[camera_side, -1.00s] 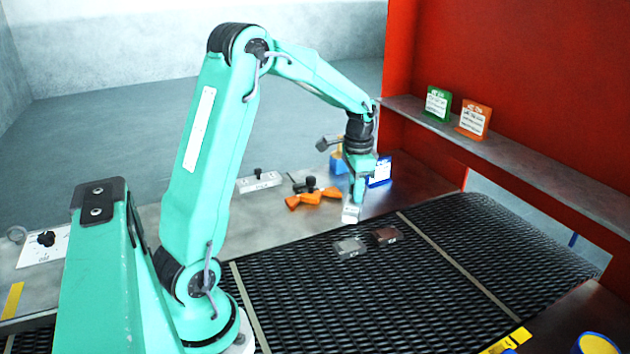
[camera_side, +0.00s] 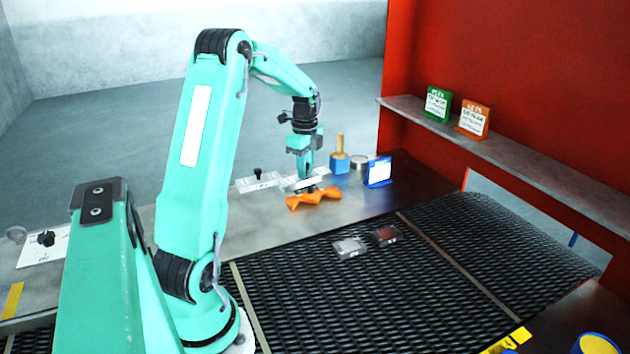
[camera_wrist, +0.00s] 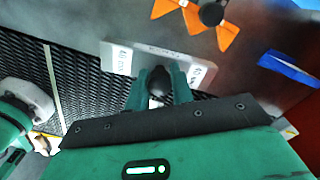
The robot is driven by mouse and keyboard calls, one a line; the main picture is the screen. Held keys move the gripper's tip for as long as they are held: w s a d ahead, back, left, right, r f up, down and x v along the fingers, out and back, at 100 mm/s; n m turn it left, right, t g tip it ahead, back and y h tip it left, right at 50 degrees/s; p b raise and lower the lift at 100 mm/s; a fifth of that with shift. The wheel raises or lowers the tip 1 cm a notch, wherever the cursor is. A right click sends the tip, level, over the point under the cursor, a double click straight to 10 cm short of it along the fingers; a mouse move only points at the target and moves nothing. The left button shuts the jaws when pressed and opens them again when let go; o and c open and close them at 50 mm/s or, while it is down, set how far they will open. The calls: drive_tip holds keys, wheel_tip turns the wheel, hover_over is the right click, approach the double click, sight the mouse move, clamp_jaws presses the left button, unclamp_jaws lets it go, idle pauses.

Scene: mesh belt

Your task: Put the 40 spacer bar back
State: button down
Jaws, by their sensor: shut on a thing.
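The bar also shows in the wrist view (camera_wrist: 150,58), lying crosswise beyond my fingertips (camera_wrist: 160,92), with a white label at each end. In the side view it appears just behind and above the orange zigzag piece (camera_side: 314,199); I cannot tell the gap to the table. A second pale bar (camera_side: 248,185) with a black knob lies on the table to the left, its right end close to the held bar in the picture.
A blue block with a wooden peg (camera_side: 340,160), a round grey disc (camera_side: 359,162) and a blue card stand (camera_side: 379,172) stand to the right. A shelf (camera_side: 530,160) runs along the red wall.

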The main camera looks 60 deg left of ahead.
drive_tip(key=shift+s+a+m, duration=0.4)
drive_tip(key=shift+s+a, duration=0.05)
drive_tip(key=shift+a, duration=0.2)
drive_tip(key=shift+s+a+m, duration=0.4)
drive_tip(key=shift+s+a, duration=0.05)
drive_tip(key=shift+a, duration=0.2)
drive_tip(key=s+a+f, duration=0.1)
drive_tip(key=a+f, duration=0.1)
drive_tip(key=a, duration=0.1)
drive_tip(key=s+a+f, duration=0.2)
drive_tip(key=a, duration=0.2)
drive_tip(key=s+a+f, duration=0.2)
drive_tip(key=a+f, duration=0.1)
drive_tip(key=shift+s+a, duration=0.15)
drive_tip(key=shift+s, duration=0.1)
drive_tip(key=shift+f, duration=2)
drive_tip(key=shift+f, duration=0.15)
drive_tip(key=c, duration=1.2)
unclamp_jaws()
